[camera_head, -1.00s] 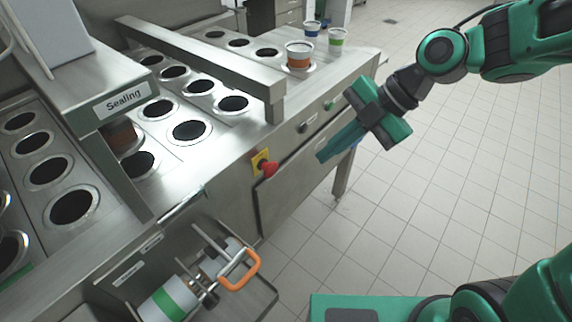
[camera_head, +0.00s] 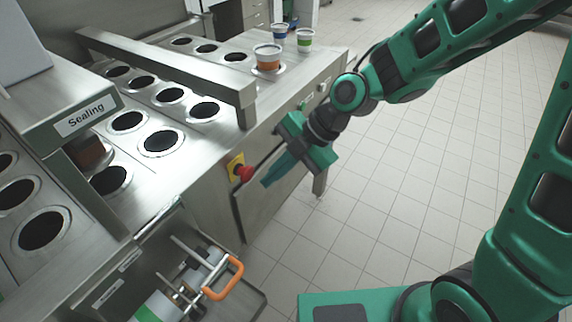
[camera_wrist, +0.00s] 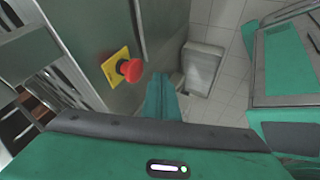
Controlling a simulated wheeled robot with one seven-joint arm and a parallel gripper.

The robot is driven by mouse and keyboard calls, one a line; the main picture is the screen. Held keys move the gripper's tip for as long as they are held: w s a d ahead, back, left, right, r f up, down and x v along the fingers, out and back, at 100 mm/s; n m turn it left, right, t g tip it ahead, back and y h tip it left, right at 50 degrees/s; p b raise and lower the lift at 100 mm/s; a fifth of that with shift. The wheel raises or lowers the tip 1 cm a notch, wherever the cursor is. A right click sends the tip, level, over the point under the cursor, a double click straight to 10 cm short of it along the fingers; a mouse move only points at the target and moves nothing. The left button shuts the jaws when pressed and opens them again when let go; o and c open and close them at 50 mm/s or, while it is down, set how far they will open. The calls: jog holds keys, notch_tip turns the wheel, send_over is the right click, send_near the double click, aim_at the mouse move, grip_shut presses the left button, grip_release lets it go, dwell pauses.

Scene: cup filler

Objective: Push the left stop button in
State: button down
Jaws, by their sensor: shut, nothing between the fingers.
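The red stop button (camera_head: 244,173) sits on a yellow plate (camera_head: 234,163) on the front face of the steel machine. In the wrist view the button (camera_wrist: 131,70) stands out from its plate, to the left of my fingers. My gripper (camera_head: 267,183) is shut and empty, its fingers pointing down-left towards the button. The fingertips are just right of the button in the head view, and a gap seems to remain. In the wrist view the shut fingers (camera_wrist: 158,85) show at the centre, right of the button.
A machine top with several round holes (camera_head: 160,140) lies behind. An orange-banded cup (camera_head: 267,58) and two smaller cups stand at the far end. An orange handle (camera_head: 227,279) juts from an open tray at the lower front. Tiled floor right of the machine is clear.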

aim_at(245, 173)
jog(key=shift+w+a, duration=0.9)
jog(key=shift+a, duration=0.25)
